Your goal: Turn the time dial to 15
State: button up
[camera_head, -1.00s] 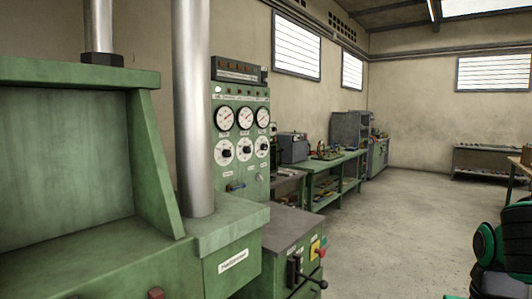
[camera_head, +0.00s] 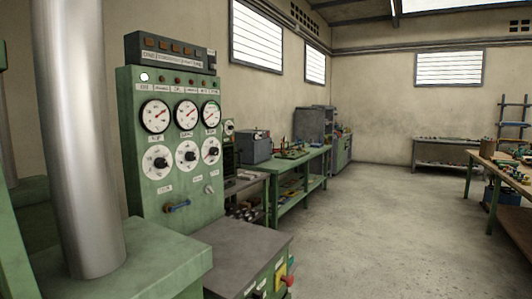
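A green control panel (camera_head: 145,193) stands left of centre. Its top row has three round gauges with red needles. Below them is a row of three white dials with dark knobs: a left dial (camera_head: 158,162), a middle dial (camera_head: 187,156) and a right dial (camera_head: 211,151). The labels and numbers are too small to read, so I cannot tell which one is the time dial or what it is set to. My gripper is not in view.
A thick metal column (camera_head: 80,140) on a green machine base (camera_head: 150,258) stands in front and left of the panel. A grey-topped cabinet (camera_head: 240,250) juts out below the panel. A green workbench (camera_head: 300,160) runs along the wall. The floor (camera_head: 380,230) at right is clear.

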aim_at(214, 151)
jog(key=u, duration=0.2)
jog(key=i, duration=1.2)
jog(key=u, duration=0.75)
